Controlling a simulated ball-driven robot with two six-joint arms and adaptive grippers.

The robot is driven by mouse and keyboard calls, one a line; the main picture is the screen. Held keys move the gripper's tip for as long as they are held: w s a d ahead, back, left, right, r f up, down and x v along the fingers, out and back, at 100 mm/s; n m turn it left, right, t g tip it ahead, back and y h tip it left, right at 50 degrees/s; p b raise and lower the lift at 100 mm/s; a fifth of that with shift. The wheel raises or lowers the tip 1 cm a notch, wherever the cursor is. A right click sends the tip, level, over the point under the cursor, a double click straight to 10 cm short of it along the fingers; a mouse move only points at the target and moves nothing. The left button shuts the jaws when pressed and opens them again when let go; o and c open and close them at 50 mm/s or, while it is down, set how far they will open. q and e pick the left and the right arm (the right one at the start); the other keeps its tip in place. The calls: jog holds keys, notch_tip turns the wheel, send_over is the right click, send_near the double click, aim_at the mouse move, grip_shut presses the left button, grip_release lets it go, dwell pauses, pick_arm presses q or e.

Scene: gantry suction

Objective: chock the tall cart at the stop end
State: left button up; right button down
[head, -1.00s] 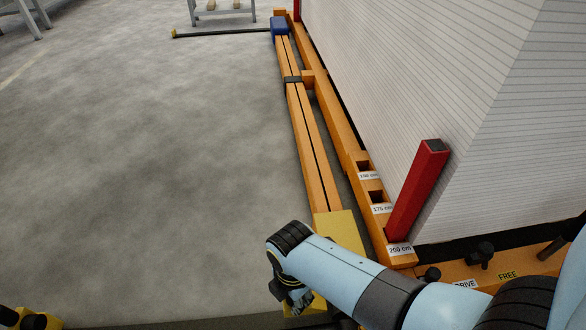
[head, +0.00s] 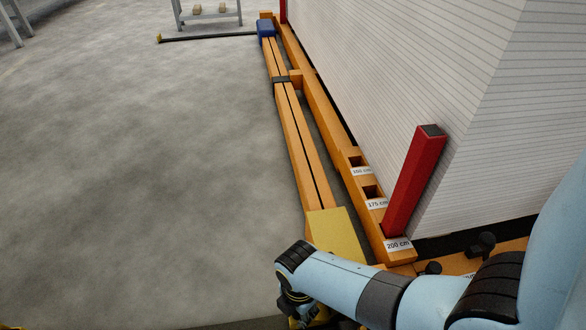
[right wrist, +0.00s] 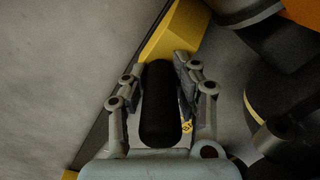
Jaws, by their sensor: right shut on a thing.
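My right gripper (head: 298,308) is low at the bottom of the head view, beside the yellow block (head: 338,235) at the near end of two orange rails (head: 299,140). In the right wrist view its fingers (right wrist: 158,75) are shut on a black rounded grip (right wrist: 160,110); what hangs below the grip is mostly hidden. A yellow block (right wrist: 176,30) shows just beyond the fingers. A tall white ribbed stack (head: 400,80) stands on an orange frame (head: 330,115) with a red post (head: 414,180) at its near corner. My left gripper is out of view.
The frame has sockets labelled 150, 175 and 200 cm (head: 398,245). A blue block (head: 265,28) sits at the rails' far end. A grey shelf (head: 208,14) stands at the back. The concrete floor (head: 130,170) at left is clear.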

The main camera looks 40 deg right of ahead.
jog(key=shift+d+f, duration=0.1)
jog(key=shift+f, duration=0.2)
dwell(0.4)
jog(key=c, duration=0.9)
grip_release()
jog(key=shift+c, duration=0.2)
jog(key=shift+s, duration=0.1)
notch_tip(320, 180, up, 12)
